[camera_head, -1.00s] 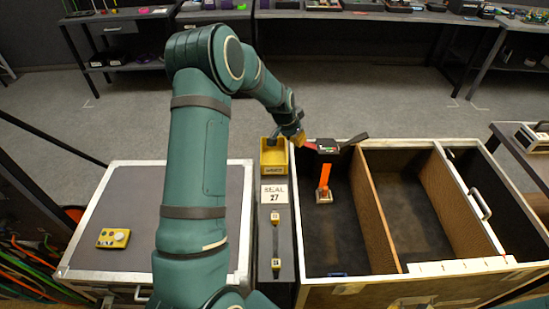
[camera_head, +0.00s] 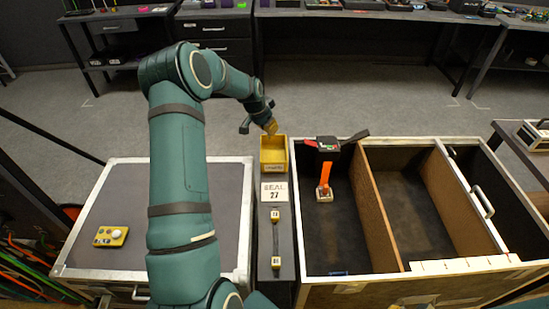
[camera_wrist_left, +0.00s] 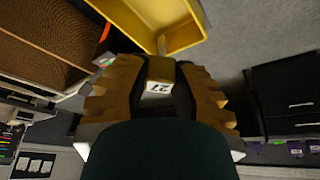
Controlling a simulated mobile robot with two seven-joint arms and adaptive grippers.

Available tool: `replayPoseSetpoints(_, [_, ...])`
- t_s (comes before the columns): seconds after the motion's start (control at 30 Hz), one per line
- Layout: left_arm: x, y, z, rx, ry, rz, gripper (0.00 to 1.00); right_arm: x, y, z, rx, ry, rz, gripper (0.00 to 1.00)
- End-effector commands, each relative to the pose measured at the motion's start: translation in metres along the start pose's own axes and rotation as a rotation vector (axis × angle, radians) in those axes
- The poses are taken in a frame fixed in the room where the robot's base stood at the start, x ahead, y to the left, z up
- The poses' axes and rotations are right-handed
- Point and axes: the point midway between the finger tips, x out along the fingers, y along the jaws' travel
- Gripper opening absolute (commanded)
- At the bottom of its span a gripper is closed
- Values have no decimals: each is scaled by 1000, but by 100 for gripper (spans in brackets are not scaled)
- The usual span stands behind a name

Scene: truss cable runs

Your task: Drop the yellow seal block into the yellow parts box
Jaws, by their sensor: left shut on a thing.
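The yellow parts box (camera_head: 273,168) is an open-topped bin on the narrow dark stand, beside the crate. My left gripper (camera_head: 270,127) is at the box's far rim in the head view, seemingly above it. In the left wrist view its tan fingers (camera_wrist_left: 160,88) are shut on the yellow seal block (camera_wrist_left: 160,70), whose white label reads 27. The box (camera_wrist_left: 135,18) shows at the top of that view, its open inside apart from the block. In the head view the block is too small to tell from the fingers. My right gripper is not in view.
A SEAL 27 card (camera_head: 274,192) and a dark strip with yellow end blocks (camera_head: 276,237) lie nearer on the stand. Right is a divided wooden crate (camera_head: 380,215) with a black device and orange strap (camera_head: 326,175). Left is a grey case (camera_head: 110,215) with a yellow button box (camera_head: 111,237).

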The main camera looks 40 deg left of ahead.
Motion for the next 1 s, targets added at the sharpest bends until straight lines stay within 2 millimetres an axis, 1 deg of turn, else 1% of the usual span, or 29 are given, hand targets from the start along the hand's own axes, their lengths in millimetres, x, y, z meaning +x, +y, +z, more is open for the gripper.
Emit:
replayPoseSetpoints(0.03, [9, 0, 4, 0, -1, 1, 5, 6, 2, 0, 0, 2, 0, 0])
replayPoseSetpoints(0.2, [22, 0, 9, 0, -1, 1, 5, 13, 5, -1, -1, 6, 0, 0])
replayPoseSetpoints(0.53, [24, 0, 10, 0, 0, 0, 5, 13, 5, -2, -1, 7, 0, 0])
replayPoseSetpoints(0.57, [24, 0, 10, 0, 0, 0, 38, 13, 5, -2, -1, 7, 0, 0])
replayPoseSetpoints(0.6, [24, 0, 10, 0, 0, 0, 52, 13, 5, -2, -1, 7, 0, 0])
replayPoseSetpoints(0.63, [24, 0, 10, 0, 0, 0, 56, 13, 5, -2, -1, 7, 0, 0])
replayPoseSetpoints(0.9, [24, 0, 10, 0, 0, 0, 56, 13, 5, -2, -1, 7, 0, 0])
replayPoseSetpoints(1.0, [20, 0, 10, 0, 0, 0, 56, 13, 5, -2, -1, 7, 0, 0])
